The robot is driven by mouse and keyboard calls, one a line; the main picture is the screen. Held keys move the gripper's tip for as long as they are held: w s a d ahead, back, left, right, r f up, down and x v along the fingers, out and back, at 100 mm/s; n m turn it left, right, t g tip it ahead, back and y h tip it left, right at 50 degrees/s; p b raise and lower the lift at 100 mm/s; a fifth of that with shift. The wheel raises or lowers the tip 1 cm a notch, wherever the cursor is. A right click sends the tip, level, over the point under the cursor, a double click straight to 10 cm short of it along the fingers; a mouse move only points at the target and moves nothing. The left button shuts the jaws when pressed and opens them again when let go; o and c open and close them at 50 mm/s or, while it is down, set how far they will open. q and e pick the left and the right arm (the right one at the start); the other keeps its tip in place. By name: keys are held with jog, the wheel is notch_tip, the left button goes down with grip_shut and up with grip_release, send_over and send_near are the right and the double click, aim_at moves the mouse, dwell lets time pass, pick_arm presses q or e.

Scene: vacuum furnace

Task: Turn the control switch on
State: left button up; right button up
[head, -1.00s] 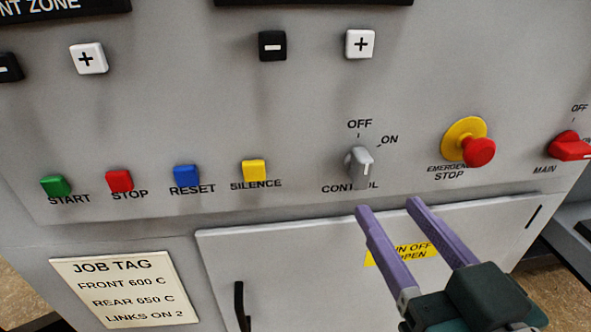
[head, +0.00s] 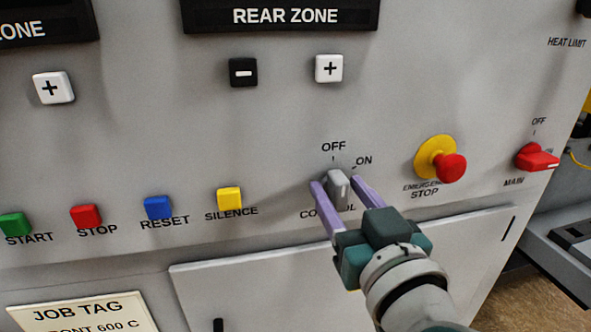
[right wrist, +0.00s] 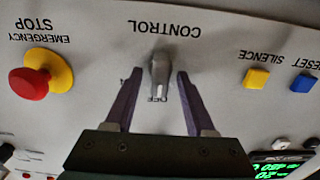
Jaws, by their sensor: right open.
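The control switch (head: 338,190) is a grey knob on the grey panel, with OFF printed above it and ON to the upper right. Its grip stands about upright, toward the OFF mark. My right gripper (head: 336,183) is open, with one purple finger on each side of the knob. In the right wrist view, which is upside down, the knob (right wrist: 159,72) sits between the fingertips (right wrist: 158,75) with a gap on both sides. My left gripper is not in view.
The yellow SILENCE button (head: 230,198) is to the left of the switch, with blue, red and green buttons beyond. The red emergency stop (head: 450,167) and red MAIN switch (head: 537,158) are to the right. A cabinet door (head: 250,285) lies below.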

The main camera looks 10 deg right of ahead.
grip_shut()
dwell(0.4)
